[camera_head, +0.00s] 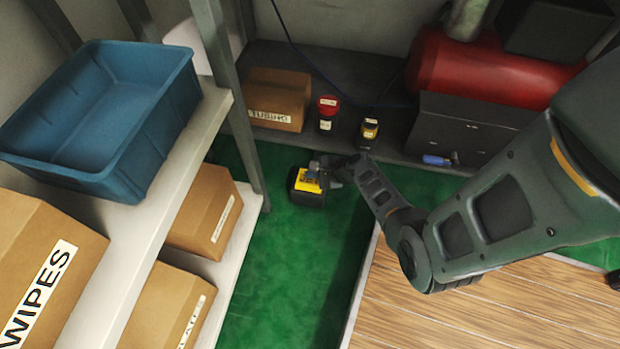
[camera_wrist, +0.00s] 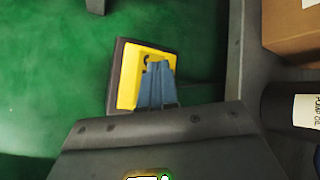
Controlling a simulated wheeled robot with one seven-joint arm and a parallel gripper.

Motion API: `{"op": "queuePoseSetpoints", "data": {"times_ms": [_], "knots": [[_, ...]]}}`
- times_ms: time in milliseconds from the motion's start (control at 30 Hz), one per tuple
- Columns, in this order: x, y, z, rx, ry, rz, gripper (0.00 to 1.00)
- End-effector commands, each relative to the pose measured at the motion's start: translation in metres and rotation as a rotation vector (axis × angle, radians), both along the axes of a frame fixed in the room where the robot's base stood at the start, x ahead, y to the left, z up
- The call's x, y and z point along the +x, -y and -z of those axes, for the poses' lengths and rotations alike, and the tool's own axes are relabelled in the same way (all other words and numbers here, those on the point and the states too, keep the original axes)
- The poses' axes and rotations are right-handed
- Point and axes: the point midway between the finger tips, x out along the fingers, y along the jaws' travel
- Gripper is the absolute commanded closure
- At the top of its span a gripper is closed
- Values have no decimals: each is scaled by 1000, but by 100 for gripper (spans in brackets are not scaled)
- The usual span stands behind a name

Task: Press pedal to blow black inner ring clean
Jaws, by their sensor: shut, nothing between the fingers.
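The pedal (camera_head: 308,186) is a black block with a yellow top, on the green floor beside the shelf post. In the wrist view the pedal (camera_wrist: 128,75) shows its yellow face, partly covered by my gripper. My gripper (camera_head: 318,168) reaches down to the pedal, its blue-grey fingers together and empty. In the wrist view the fingertips of my gripper (camera_wrist: 157,70) lie over the yellow face. I cannot tell whether they touch it or whether the pedal is pressed down. The black inner ring is not seen in either view.
A shelf at the left holds a blue bin (camera_head: 100,115) and cardboard boxes (camera_head: 205,215). On the dark ledge behind are a cardboard box (camera_head: 275,98), a red-topped can (camera_head: 327,112), a yellow-labelled bottle (camera_head: 369,130) and a red tank (camera_head: 480,75). A wooden surface (camera_head: 480,310) lies at right.

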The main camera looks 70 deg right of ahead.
Motion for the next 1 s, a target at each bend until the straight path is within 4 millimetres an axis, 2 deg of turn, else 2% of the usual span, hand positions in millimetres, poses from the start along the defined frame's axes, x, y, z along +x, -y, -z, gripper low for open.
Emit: {"op": "queuePoseSetpoints", "data": {"times_ms": [100,467,1000], "knots": [[0,0,-14,-1,0,-1,100],[0,0,-46,0,0,0,100],[0,0,-46,0,0,0,100]]}}
